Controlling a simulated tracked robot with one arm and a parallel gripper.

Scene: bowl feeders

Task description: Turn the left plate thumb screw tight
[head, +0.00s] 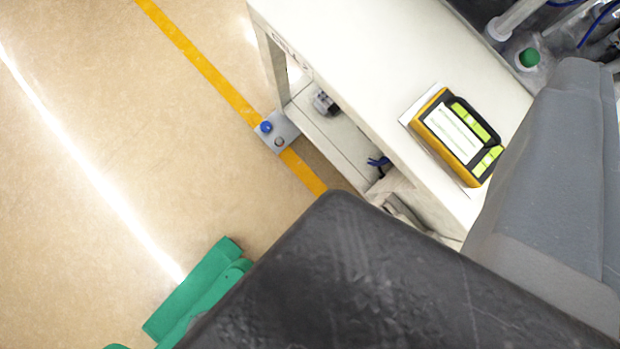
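No plate thumb screw can be made out for certain. A small grey plate (278,131) at the foot of the white bench carries a blue knob (266,127) and a round metal part; I cannot tell whether it is the plate in question. A large dark block fills the lower middle and a grey body covers the right side; both are close to the camera and hide much of the scene. My gripper's fingers do not show.
A white bench (375,45) with a lower shelf holds a yellow-black device (457,137) with a lit screen. A green cap (529,57) is among pipes at top right. Green parts (195,289) stand lower left. Open tan floor (90,190) has a yellow line.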

